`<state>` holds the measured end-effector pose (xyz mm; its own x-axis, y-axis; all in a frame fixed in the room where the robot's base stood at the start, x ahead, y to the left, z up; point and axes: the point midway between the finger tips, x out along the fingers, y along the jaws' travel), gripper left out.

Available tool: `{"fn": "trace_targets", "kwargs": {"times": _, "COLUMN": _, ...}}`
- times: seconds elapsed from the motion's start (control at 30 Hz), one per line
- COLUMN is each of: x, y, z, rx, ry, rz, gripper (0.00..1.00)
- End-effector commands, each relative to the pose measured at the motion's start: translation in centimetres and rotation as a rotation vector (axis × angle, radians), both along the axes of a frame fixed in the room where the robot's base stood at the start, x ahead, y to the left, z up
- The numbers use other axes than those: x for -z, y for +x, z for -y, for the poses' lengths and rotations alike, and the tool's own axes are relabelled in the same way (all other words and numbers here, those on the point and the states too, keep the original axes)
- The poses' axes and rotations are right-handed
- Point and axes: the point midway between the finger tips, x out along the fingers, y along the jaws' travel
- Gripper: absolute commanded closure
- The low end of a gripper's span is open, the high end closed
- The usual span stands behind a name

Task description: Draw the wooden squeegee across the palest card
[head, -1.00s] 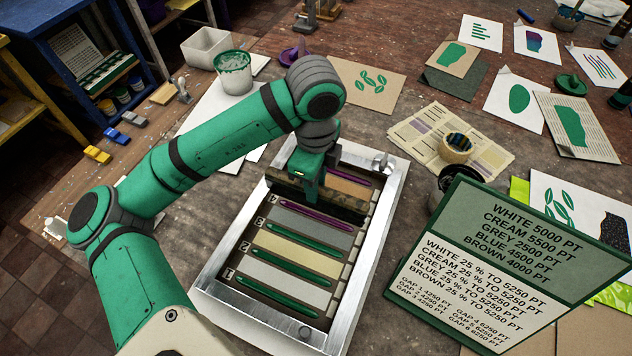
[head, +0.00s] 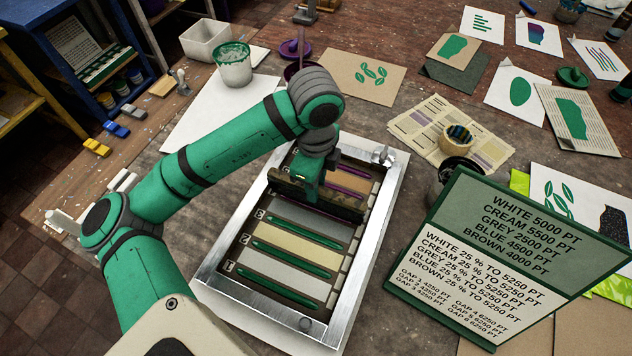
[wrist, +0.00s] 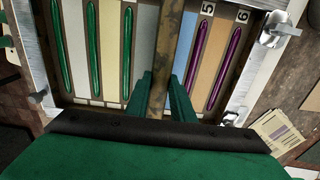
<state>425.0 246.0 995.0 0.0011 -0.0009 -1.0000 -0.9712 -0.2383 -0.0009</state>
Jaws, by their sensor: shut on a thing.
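My gripper (head: 309,188) is shut on the wooden squeegee (head: 345,207), which lies crosswise over the screen frame. In the wrist view the squeegee's worn wooden bar (wrist: 172,45) rises between my green fingers (wrist: 160,95). The pale whitish card (head: 285,272), which looks palest, is nearest the frame's near end. A cream card (head: 298,240) and a grey card (head: 310,217) lie between it and the squeegee. Green beads lie along the gaps there. Purple beads (wrist: 202,65) and a tan card (wrist: 212,50) are beyond the squeegee. Whether its edge touches the surface is unclear.
The silver screen frame (head: 222,262) surrounds the cards, with a clamp (head: 383,156) at its far right corner. A green price board (head: 505,260) stands close on the right. Several prints and a paint bucket (head: 232,65) lie around it.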

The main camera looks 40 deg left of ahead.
Motion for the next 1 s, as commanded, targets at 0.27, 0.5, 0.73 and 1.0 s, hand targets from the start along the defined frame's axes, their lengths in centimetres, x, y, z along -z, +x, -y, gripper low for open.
{"fn": "trace_targets", "kwargs": {"times": 0.27, "x": -0.02, "y": -0.01, "z": -0.01, "rx": 0.000, "ry": 0.000, "rz": 0.000, "gripper": 1.00}}
{"fn": "trace_targets", "kwargs": {"times": 0.5, "x": 0.01, "y": -0.01, "z": -0.01, "rx": 0.000, "ry": 0.000, "rz": 0.000, "gripper": 1.00}}
{"fn": "trace_targets", "kwargs": {"times": 0.73, "x": 0.20, "y": -0.01, "z": -0.01, "rx": 0.000, "ry": 0.000, "rz": 0.000, "gripper": 1.00}}
{"fn": "trace_targets", "kwargs": {"times": 1.0, "x": 0.49, "y": -0.02, "z": 0.01, "rx": 0.001, "ry": 0.000, "rz": -0.001, "gripper": 1.00}}
